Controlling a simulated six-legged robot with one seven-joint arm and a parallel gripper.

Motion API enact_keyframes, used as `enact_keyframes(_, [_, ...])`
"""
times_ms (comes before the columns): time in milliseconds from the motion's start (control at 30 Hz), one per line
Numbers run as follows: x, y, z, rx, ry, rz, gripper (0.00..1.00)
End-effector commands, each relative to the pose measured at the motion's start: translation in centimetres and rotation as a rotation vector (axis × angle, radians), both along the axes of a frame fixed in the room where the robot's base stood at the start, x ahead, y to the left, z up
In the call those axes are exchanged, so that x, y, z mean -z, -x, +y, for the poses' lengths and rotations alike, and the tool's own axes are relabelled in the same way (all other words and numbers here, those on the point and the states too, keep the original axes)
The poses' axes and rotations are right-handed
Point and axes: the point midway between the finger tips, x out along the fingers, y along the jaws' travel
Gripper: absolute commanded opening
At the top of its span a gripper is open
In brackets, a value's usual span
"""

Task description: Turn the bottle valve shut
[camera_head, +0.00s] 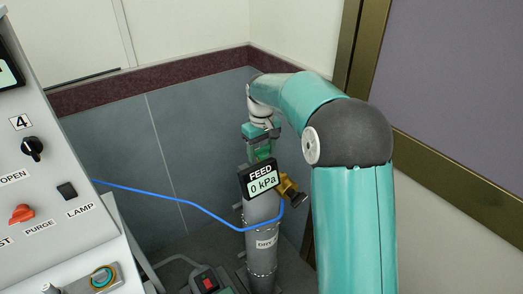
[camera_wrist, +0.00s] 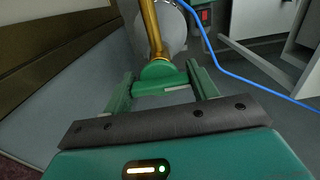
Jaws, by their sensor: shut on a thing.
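The grey gas bottle (camera_head: 262,222) stands upright against the wall in the head view, with a display on its front reading FEED 0 kPa (camera_head: 262,182). A brass fitting (camera_head: 288,188) sticks out to its right. My gripper (camera_head: 261,148) is at the bottle's top, pointing down, and hides most of the valve there. In the wrist view, a green valve handle (camera_wrist: 158,75) sits between the two green fingers of my gripper (camera_wrist: 161,82), which are shut on it. A brass stem runs on from the handle towards the pale bottle (camera_wrist: 172,32). The valve's turn position cannot be told.
A blue hose (camera_head: 165,193) runs from the grey control panel (camera_head: 45,170) at the left to the bottle's fitting. A box with a red switch (camera_head: 209,284) is low beside the bottle. A brown door frame (camera_head: 362,50) stands at the right behind my arm.

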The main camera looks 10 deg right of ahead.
Motion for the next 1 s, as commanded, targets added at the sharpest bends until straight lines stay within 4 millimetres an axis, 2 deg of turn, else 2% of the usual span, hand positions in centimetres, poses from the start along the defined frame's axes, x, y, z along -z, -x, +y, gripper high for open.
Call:
enact_keyframes(33, [-0.1,0.0,0.0,-0.002,0.001,-0.003,0.35])
enact_keyframes(67, [-0.1,0.0,0.0,-0.002,0.001,-0.003,0.60])
enact_keyframes(167, [-0.1,0.0,0.0,-0.001,0.000,-0.002,0.80])
enact_keyframes(433, [-0.1,0.0,0.0,0.000,0.001,-0.001,0.80])
enact_keyframes(567, [-0.7,-0.1,0.0,0.000,0.001,-0.003,0.80])
enact_keyframes(667, [-2.0,-0.1,0.0,0.000,0.001,-0.004,0.80])
enact_keyframes(1000, [-9.4,-0.1,0.0,-0.001,0.001,-0.005,0.80])
